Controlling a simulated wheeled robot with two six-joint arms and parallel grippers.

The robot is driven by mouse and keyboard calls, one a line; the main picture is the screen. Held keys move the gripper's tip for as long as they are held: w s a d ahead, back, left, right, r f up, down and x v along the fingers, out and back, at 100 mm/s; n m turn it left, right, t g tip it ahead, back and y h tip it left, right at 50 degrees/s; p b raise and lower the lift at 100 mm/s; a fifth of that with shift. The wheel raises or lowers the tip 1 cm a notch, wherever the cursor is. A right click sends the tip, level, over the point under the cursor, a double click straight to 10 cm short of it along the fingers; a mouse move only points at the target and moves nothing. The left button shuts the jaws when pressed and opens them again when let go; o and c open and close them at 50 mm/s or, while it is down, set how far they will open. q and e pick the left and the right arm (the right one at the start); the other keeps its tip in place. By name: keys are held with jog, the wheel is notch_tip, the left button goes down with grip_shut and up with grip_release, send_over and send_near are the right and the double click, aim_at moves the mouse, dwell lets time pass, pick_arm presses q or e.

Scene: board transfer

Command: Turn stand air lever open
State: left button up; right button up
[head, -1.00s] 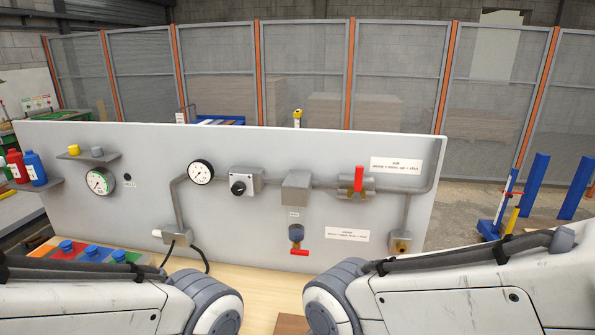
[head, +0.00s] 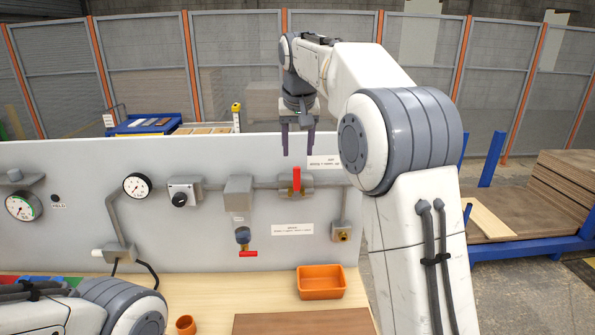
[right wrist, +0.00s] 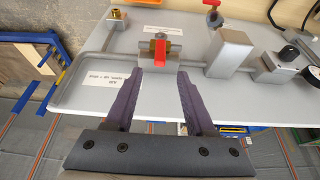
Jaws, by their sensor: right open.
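The red air lever (head: 296,180) sits on a brass valve in the upper pipe of the grey panel. It points straight up, across the horizontal pipe. It also shows in the right wrist view (right wrist: 160,51). My right gripper (head: 298,152) is open and empty, pointing down just above the lever. In the right wrist view its fingertips (right wrist: 161,74) are spread to either side of the lever's line, with the lever just beyond them and apart from them. The left gripper is out of view.
A second red lever (head: 248,254) lies horizontal on a lower valve. Gauges (head: 137,186), a knob box (head: 184,192) and pipes line the panel (head: 70,160). An orange bin (head: 321,282) and a small orange cup (head: 186,325) stand on the wooden bench below.

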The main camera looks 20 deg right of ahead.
aim_at(297, 170)
jog(key=p+x, duration=0.1)
jog(key=x, duration=0.9)
jog(key=shift+w+p, duration=0.1)
jog(key=shift+p, duration=0.3)
grip_shut()
dwell(0.8)
